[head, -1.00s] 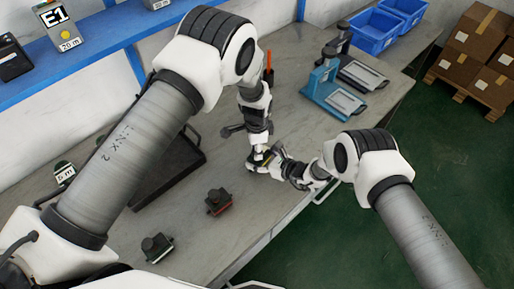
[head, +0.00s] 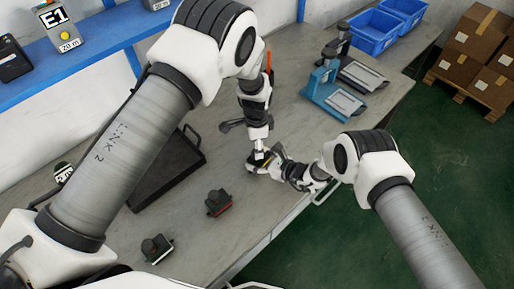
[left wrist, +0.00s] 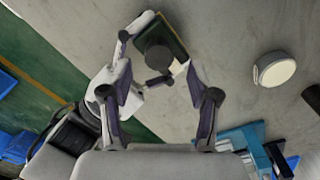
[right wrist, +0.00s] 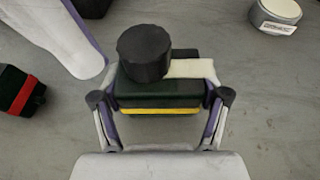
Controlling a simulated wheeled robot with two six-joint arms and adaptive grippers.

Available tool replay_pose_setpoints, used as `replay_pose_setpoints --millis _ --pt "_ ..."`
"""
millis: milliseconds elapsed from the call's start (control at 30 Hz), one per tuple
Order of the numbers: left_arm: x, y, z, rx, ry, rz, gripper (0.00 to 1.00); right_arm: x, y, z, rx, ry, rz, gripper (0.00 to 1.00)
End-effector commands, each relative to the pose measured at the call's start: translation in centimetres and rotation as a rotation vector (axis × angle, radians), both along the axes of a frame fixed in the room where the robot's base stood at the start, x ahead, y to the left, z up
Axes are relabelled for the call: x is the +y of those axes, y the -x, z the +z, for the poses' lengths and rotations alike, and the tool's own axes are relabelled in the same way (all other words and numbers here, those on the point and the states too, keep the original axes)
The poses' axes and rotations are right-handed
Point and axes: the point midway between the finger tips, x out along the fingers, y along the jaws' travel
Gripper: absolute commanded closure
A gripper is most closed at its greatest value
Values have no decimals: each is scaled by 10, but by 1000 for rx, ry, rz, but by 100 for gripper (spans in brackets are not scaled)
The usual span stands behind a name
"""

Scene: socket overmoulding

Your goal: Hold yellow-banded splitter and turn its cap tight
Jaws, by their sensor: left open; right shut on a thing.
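The yellow-banded splitter (right wrist: 160,98) is a dark green block with a yellow stripe around its lower part, seen close in the right wrist view. A round black cap (right wrist: 144,52) sits on top of it, beside a pale patch. My right gripper (right wrist: 160,104) is shut on the splitter's two sides. In the left wrist view the cap (left wrist: 159,58) and splitter (left wrist: 178,32) lie beyond my left gripper (left wrist: 160,80), whose fingers are spread open. The left gripper points down at the cap from above. In the head view the arms hide most of the splitter (head: 259,157).
A red-banded block (head: 218,203) and another dark block (head: 157,248) stand on the table's near part. A black tray (head: 165,175) lies left of my grippers. A blue press-like tool (head: 335,90) and blue bins (head: 372,32) stand farther back. A round pale-topped object (left wrist: 275,69) is nearby.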

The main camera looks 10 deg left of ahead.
Motion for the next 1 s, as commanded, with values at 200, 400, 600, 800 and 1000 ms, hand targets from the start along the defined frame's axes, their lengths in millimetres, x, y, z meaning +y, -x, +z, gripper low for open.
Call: replay_pose_setpoints --millis 200,400,600,800,1000 --pt "0 -1 59 -5 -1 -1 39 0 0 1 -1 -1 0 62" --pt "0 -1 90 -1 0 0 39 0 0 1 -1 -1 0 62" --pt "0 -1 94 -1 0 -1 39 0 0 1 -2 -1 0 62" --pt "0 -1 94 -1 0 25 39 0 0 1 -2 -1 0 62" --pt "0 -1 93 -4 2 367 39 0 0 1 -2 -1 0 62"
